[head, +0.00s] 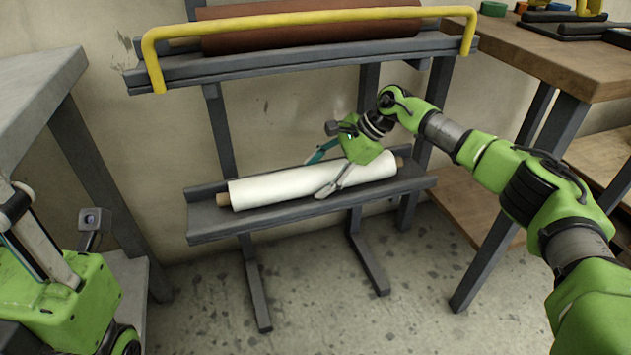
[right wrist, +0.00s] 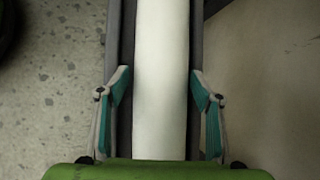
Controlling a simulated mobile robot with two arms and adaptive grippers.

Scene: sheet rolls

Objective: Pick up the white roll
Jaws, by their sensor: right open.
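The white roll (head: 270,188) lies on the lower shelf (head: 215,222) of a grey metal rack, with a brown core end showing at each side. My right gripper (head: 318,174) is open above the roll, right of its middle, with one finger on the near side and one toward the wall. In the right wrist view the white roll (right wrist: 162,80) runs between the two spread fingers of my right gripper (right wrist: 161,92), with a gap on each side. My left gripper (head: 40,240) is at the lower left, away from the rack, and its fingertips are not clearly seen.
A brown roll (head: 310,28) rests on the upper shelf behind a yellow bar (head: 300,20), above the white roll. A wooden workbench (head: 560,60) with tools stands at the right. A grey table (head: 35,85) stands at the left. The floor before the rack is clear.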

